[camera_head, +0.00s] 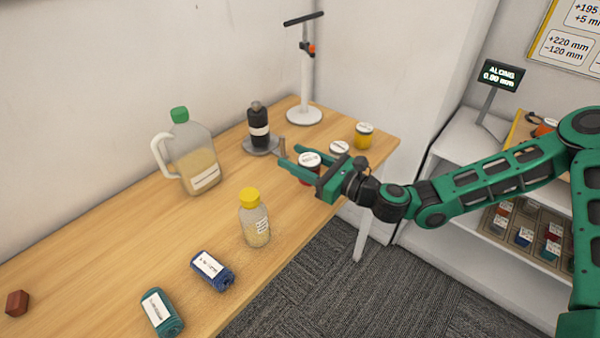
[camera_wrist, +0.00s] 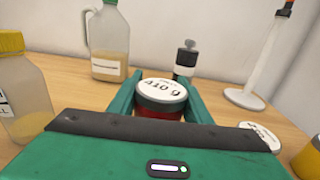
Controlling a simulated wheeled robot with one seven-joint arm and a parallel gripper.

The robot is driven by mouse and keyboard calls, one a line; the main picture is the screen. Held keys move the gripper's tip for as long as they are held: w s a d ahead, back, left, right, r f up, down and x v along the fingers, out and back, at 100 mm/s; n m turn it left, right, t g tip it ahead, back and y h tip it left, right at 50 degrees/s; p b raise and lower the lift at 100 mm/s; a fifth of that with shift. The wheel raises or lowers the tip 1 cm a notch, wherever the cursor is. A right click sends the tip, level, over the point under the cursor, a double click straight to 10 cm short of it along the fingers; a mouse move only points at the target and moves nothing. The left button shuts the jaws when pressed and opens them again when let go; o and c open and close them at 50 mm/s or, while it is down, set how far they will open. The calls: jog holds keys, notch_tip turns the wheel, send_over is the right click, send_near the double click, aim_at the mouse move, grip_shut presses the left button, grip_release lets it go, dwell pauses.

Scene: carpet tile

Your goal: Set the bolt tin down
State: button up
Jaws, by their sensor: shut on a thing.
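A red tin with a dark rim and a white printed lid (camera_head: 309,160), which I take to be the bolt tin, is between the fingers of my gripper (camera_head: 302,163). It also shows in the wrist view (camera_wrist: 161,97), upright, with a green finger on each side. My gripper is shut on it, over the right part of the wooden table (camera_head: 110,245). The tin's base is hidden in the wrist view, and I cannot tell whether it touches the table.
A white-lidded item (camera_head: 339,147) and a yellow tin (camera_head: 364,141) stand just beyond the gripper. A black bottle (camera_head: 258,128), a jug (camera_head: 196,160), a yellow-capped bottle (camera_head: 254,220) and a white stand (camera_head: 304,114) are nearby. The table's front edge is close.

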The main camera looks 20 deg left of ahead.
jog(key=shift+f, duration=2.2)
jog(key=shift+f, duration=0.15)
jog(key=o, duration=1.4)
jog(key=v, duration=1.2)
